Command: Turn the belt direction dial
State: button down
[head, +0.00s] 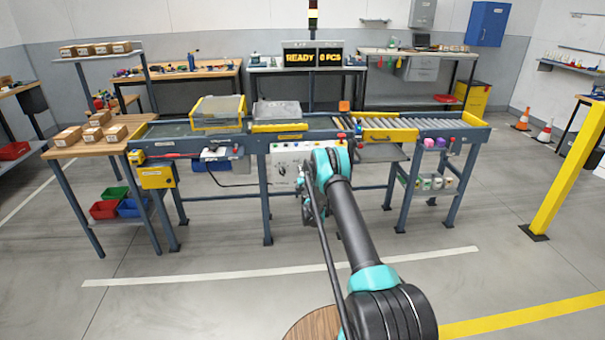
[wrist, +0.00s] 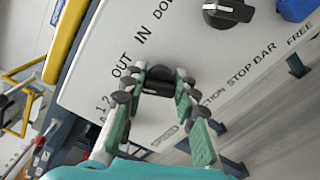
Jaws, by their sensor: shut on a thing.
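The control panel (head: 285,160) is a pale plate on the front of the conveyor in the head view. In the wrist view, the black belt direction dial (wrist: 160,76) sits below the printed words OUT and IN, with part of its own label hidden behind a finger. My gripper (wrist: 162,85) has its fingers on both sides of the dial and is shut on it. The dial's pointer is mostly hidden, so I cannot tell its setting.
Another black dial (wrist: 228,12), labelled STOP BAR, is close by on the same panel. A blue part (wrist: 297,9) is at the top right corner. The sign (head: 313,57) above the conveyor reads READY, 0 PCS. The floor in front is clear.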

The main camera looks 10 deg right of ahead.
jog(key=m, duration=0.5)
jog(key=shift+f+m, duration=0.15)
jog(key=shift+m, duration=0.25)
jog(key=m, duration=0.5)
jog(key=shift+s+f, duration=0.1)
jog(key=shift+m, duration=0.3)
jog(key=c, duration=1.2)
grip_release()
jog(key=shift+o, duration=0.2)
jog(key=s, duration=0.7)
jog(key=shift+s, duration=0.25)
